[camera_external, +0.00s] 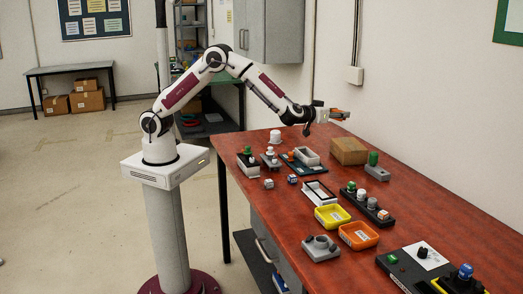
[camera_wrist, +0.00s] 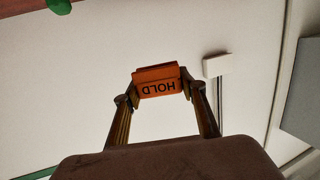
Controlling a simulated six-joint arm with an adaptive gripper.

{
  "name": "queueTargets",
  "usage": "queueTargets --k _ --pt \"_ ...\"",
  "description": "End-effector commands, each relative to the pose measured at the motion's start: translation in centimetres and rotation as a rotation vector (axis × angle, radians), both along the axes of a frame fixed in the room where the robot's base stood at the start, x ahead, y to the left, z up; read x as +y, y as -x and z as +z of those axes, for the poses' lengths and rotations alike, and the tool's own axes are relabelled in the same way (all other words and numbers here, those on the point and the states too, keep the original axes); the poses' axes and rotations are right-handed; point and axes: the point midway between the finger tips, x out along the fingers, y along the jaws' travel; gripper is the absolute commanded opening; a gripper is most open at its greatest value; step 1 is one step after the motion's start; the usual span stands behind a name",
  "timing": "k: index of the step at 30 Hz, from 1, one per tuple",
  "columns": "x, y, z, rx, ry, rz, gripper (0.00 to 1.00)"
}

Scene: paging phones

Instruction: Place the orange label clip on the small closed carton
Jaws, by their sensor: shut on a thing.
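My gripper (camera_external: 333,114) is raised above the back of the red-brown table and shut on the orange label clip (camera_external: 340,113). In the wrist view the clip (camera_wrist: 158,80) sits between both fingertips of my gripper (camera_wrist: 160,88), and its black word HOLD reads upside down. The small closed carton (camera_external: 348,151) is a brown box on the table near the wall. The clip is well above the carton in the external view, apart from it. The carton does not show in the wrist view.
A grey block with a green knob (camera_external: 376,167) stands right of the carton. A yellow tray (camera_external: 332,217), an orange tray (camera_external: 358,236) and a row of knobs (camera_external: 367,205) lie nearer. The wall rises close behind the table.

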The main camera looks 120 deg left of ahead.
Motion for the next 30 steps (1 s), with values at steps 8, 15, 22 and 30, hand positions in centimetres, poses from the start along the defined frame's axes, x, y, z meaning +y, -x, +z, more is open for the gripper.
queueTargets --k 8,15,22,30 --pt "6.7 0.9 2.4 -0.001 0.000 -0.062 0.26" --pt "10.9 1.6 3.6 0.000 -0.001 -0.140 0.26" --pt "13.3 2.1 4.1 0.001 -0.001 -0.206 0.26" --pt "14.9 2.5 4.2 0.001 0.000 -0.275 0.26"
